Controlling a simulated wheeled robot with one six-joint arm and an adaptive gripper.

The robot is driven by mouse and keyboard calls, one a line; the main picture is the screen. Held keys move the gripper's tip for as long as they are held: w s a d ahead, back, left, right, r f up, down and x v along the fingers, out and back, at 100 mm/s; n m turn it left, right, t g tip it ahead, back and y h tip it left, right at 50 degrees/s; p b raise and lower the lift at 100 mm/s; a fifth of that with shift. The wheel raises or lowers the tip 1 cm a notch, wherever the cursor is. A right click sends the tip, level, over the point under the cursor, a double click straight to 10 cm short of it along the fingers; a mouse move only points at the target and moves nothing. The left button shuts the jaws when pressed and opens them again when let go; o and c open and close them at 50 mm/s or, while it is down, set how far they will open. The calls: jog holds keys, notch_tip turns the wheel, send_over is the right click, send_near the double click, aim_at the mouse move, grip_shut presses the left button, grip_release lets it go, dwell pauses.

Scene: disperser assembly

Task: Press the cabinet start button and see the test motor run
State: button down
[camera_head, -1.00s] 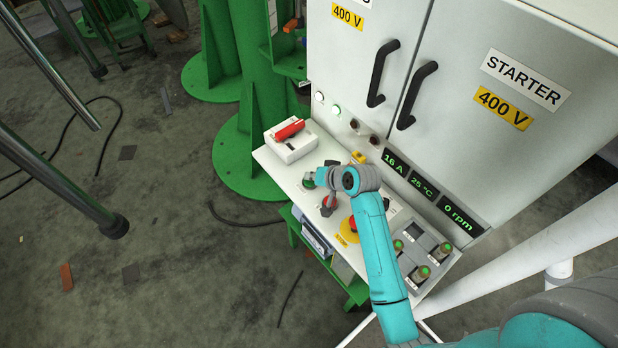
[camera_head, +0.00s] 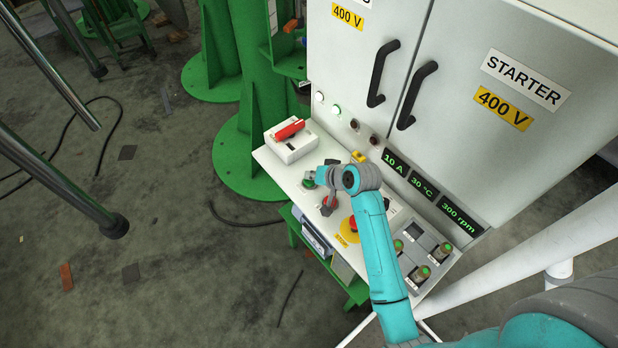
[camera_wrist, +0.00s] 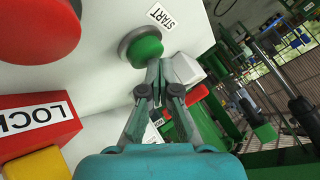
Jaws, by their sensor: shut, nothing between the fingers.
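The green START button (camera_wrist: 145,50) sits on a grey ring beside its START label in the wrist view. It also shows at the console's left part in the head view (camera_head: 308,183). My gripper (camera_wrist: 154,66) is shut and empty, its fingertips at the button's face, seemingly touching it. How far the button is pushed in cannot be told. The grey cabinet (camera_head: 460,60) carries displays reading 10 A (camera_head: 395,160), 30 °C (camera_head: 423,184) and 300 rpm (camera_head: 458,214). I cannot pick out the motor itself.
A red button (camera_wrist: 38,28) and a red LOCK block (camera_wrist: 35,122) lie close to my gripper. A red stop button (camera_head: 353,223) on a yellow plate is farther along the console. A white box with a red handle (camera_head: 290,130) stands at the console's left end.

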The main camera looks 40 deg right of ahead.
jog(key=shift+r, duration=0.8)
jog(key=shift+r, duration=0.1)
jog(key=shift+r, duration=2.4)
jog(key=shift+n+t+h, duration=0.4)
jog(key=shift+h, duration=0.2)
jog(key=s+a+f, duration=0.3)
jog(key=s+a, duration=0.1)
jog(key=s, duration=0.1)
jog(key=s+a+f, duration=0.2)
jog(key=s, duration=0.1)
jog(key=shift+a+f, duration=0.3)
jog(key=shift+a, duration=0.05)
jog(key=s+a+r+n+t, duration=0.1)
jog(key=s+a, duration=0.2)
jog(key=s, duration=0.4)
jog(key=s+a+r+n+t+h, duration=0.1)
jog(key=s+a+r+n, duration=0.1)
jog(key=s, duration=0.5)
jog(key=s+a+r+n+t, duration=0.1)
jog(key=s+a, duration=0.2)
jog(key=s, duration=0.4)
jog(key=s+a+r+n+t+y, duration=0.1)
jog(key=s+a+r+n, duration=0.1)
jog(key=s+r, duration=0.7)
jog(key=shift+n+t, duration=0.4)
jog(key=shift+n, duration=0.2)
